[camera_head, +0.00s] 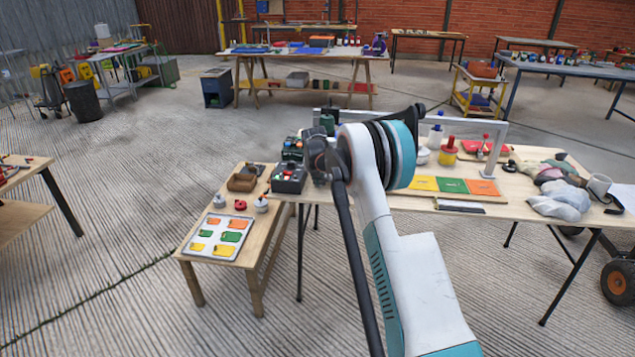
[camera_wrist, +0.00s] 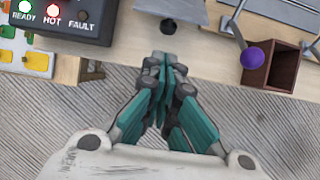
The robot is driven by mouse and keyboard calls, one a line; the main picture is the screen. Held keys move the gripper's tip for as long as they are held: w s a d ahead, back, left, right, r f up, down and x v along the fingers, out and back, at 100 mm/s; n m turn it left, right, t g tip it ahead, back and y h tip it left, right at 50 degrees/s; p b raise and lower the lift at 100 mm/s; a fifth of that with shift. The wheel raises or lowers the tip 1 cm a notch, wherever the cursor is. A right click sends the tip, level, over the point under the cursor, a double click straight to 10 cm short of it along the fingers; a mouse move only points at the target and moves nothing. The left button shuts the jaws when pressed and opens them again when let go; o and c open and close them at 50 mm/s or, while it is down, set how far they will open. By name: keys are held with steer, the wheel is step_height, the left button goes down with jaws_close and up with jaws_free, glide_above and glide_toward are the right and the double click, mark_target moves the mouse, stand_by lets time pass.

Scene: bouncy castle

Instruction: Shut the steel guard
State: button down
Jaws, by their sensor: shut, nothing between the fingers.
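My gripper (camera_wrist: 166,68) is shut and empty in the wrist view, its dark fingertips together over the front edge of a wooden table. A grey metal plate (camera_wrist: 172,10), perhaps part of the steel guard, lies just beyond the fingertips, cut off by the top of the picture. In the head view my arm hides this part of the table. A grey metal frame (camera_head: 497,145) stands there behind my arm; I cannot tell whether it belongs to the guard.
A dark control box (camera_wrist: 62,22) with lit READY and HOT lamps sits left of the plate. A brown open box (camera_wrist: 272,68) sits right. A low wooden table (camera_head: 187,250) with a tray of coloured pieces (camera_head: 203,254) stands left.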

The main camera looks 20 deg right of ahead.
steer(key=b+x, duration=0.2)
steer(key=x, duration=0.5)
steer(key=shift+f, duration=0.2)
steer(key=shift+a+r, duration=0.1)
steer(key=shift+r, duration=0.05)
